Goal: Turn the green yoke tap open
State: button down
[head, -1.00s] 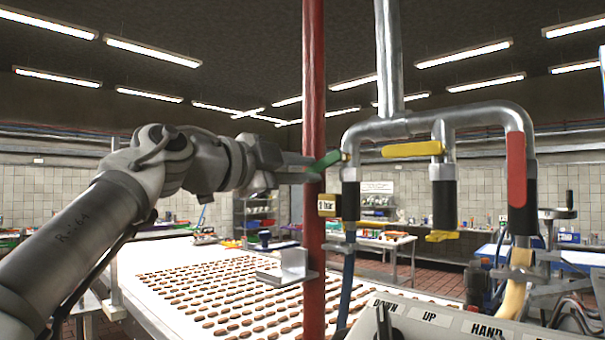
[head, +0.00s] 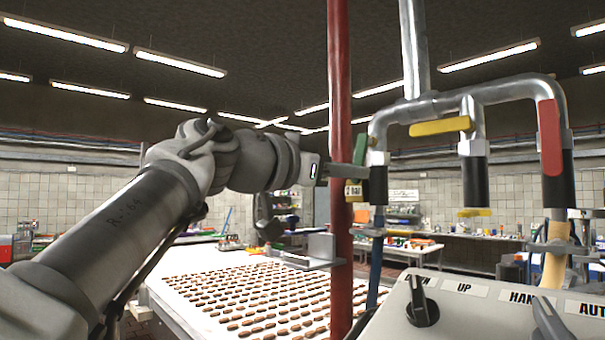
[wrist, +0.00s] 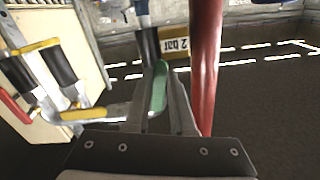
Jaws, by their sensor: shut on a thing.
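The green yoke tap's lever (head: 360,149) sits on the left branch of the grey pipe manifold, just right of the red post. It stands nearly upright in the head view, close along its pipe, and my gripper partly hides it. My gripper (head: 350,172) reaches it from the left, with its front end partly behind the red post. In the wrist view the green lever (wrist: 159,90) lies between the two fingers of my gripper (wrist: 160,95), which are shut on it.
The red post (head: 340,230) stands close beside my gripper. A yellow lever (head: 440,127) lies crosswise on the middle branch; a red lever (head: 550,138) hangs down the right one. A control box (head: 480,320) is at lower right. A white conveyor (head: 190,262) carries rows of brown pieces.

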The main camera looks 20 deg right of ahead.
jog(key=shift+s+d+n, duration=0.1)
jog(key=shift+s+n, duration=0.2)
jog(key=shift+n, duration=0.4)
jog(key=shift+s+d+n, duration=0.1)
jog(key=shift+s+n, duration=0.2)
jog(key=shift+n, duration=0.4)
jog(key=c, duration=0.8)
grip_release()
jog(key=shift+o, duration=0.2)
jog(key=b+v, duration=0.1)
jog(key=v, duration=1.6)
jog(key=shift+a, duration=0.2)
jog(key=shift+s, duration=0.1)
